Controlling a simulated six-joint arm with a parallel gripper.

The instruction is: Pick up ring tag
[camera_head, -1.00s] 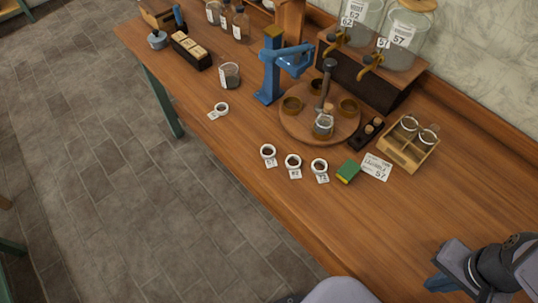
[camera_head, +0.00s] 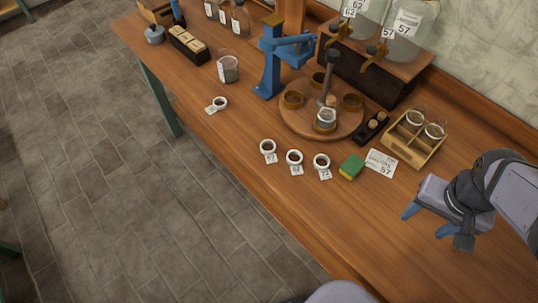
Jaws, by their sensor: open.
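Three are in a row near the front edge: a left one (camera_head: 268,147), a middle one (camera_head: 294,157) and a right one (camera_head: 321,162). Another ring tag (camera_head: 219,104) lies apart, further left. The labels are too small to read surely. My gripper (camera_head: 424,222) is at the right, with blue fingertips spread open and empty. It is above the bench, right of the row and apart from every tag.
A green and yellow sponge (camera_head: 351,167) and a white card marked 57 (camera_head: 381,162) lie between the row and my gripper. Behind are a round wooden board (camera_head: 290,122) with cups, a blue press (camera_head: 270,65) and a wooden crate (camera_head: 404,150) with jars. The front right bench is clear.

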